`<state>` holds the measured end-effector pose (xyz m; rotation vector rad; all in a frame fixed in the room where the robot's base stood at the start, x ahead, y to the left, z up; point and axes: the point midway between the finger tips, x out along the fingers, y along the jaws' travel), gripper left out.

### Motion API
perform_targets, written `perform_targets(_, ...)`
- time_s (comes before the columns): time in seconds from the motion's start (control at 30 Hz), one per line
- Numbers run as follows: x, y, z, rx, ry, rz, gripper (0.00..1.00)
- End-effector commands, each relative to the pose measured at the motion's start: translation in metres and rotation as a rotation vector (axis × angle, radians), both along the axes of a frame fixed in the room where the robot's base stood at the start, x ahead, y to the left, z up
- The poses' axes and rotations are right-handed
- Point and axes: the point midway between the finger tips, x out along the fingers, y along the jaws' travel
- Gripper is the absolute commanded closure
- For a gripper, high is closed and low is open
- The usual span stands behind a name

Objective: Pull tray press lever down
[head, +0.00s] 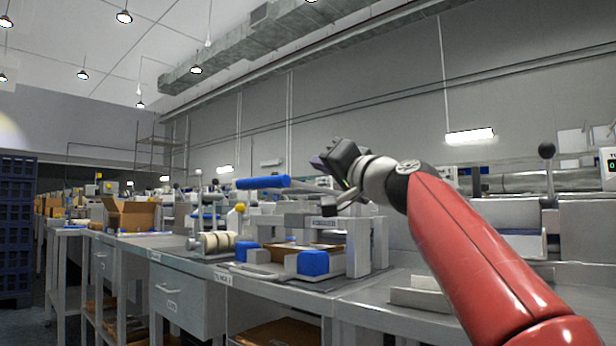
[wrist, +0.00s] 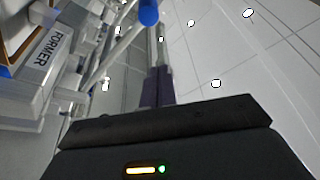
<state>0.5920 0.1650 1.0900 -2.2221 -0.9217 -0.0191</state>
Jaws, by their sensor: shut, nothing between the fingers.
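The tray press (head: 358,245) is a grey frame on the steel bench, with blue blocks at its base and a cardboard tray inside. Its lever has a blue handle (head: 262,182) and a metal rod, and stands out nearly level to the left above the press. My gripper (head: 318,162) is shut and empty, close to the rod and right of the handle; I cannot tell if they touch. In the wrist view the shut fingers (wrist: 157,86) point toward the blue handle end (wrist: 148,12), and the press's FORMER label (wrist: 48,50) shows at left.
A roller device (head: 215,241) stands left of the press. An open cardboard box (head: 130,214) sits farther along the bench. A black-knobbed lever (head: 547,150) rises at right. Blue crates (head: 16,225) stand at far left. The air above the press is mostly clear.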

Motion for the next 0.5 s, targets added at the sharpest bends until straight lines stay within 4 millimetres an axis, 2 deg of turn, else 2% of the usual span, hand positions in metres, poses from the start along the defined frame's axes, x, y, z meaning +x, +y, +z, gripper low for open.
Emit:
perform_targets(0.07,-0.012,-0.012,-0.011,0.0,-0.002,-0.005,1.0)
perform_targets(0.2,-0.023,-0.021,-0.008,-0.001,0.001,-0.002,1.0)
perform_targets(0.5,-0.029,-0.027,-0.011,0.001,-0.001,-0.001,1.0)
